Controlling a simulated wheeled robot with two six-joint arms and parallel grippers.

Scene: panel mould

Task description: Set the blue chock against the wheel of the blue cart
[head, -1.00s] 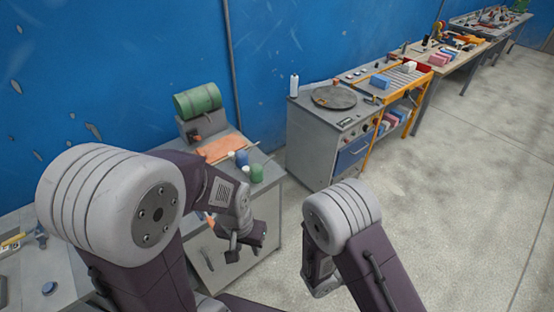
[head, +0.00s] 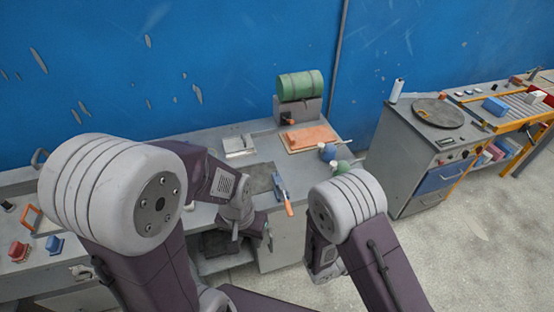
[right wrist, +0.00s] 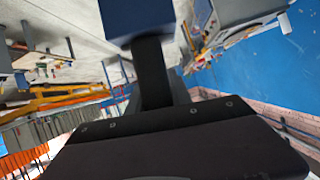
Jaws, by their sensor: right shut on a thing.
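In the right wrist view, my right gripper (right wrist: 142,45) is shut on a blue block (right wrist: 137,18), which looks like the blue chock; only part of it shows at the top edge. In the head view the right gripper and the block are hidden behind my right arm. My left gripper (head: 252,232) hangs empty in front of the grey workbench, its two fingers apart. I cannot make out the blue cart or its wheel in either view.
The grey workbench (head: 225,180) runs along the blue wall, with a green drum (head: 300,85), an orange board (head: 308,137) and an orange-handled tool (head: 284,195). A grey cabinet (head: 400,160) stands right of it. The concrete floor (head: 430,250) at right is clear.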

